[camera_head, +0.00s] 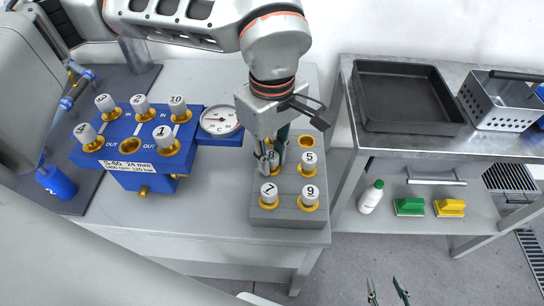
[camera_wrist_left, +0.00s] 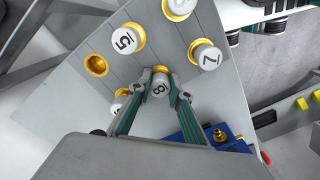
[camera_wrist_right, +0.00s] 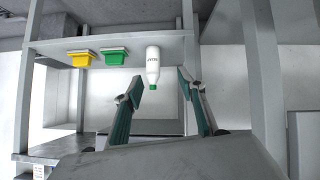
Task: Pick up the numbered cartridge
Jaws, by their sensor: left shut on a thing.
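Cartridge 8 (camera_head: 273,156) is white with a gold base and stands in the grey rack (camera_head: 285,216). My left gripper (camera_head: 271,160) reaches down over it from above. In the left wrist view, its fingertips are shut on either side of cartridge 8 (camera_wrist_left: 160,87). The cartridge still looks seated at its socket. Cartridges 5 (camera_head: 309,160), 7 (camera_head: 268,192) and 9 (camera_head: 310,193) stand around it. Another cartridge (camera_wrist_left: 117,106) is partly hidden behind a finger. My right gripper (camera_head: 388,292) is open and empty, away from the rack, at the bottom of the head view.
A blue manifold (camera_head: 147,182) with cartridges 4, 3, 2, 10 and 1 and an open gold port stands left, beside a gauge (camera_head: 219,120). The rack has an empty socket (camera_head: 306,141). A steel table with a black tray (camera_head: 405,95) and white bottle (camera_head: 371,197) is right.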

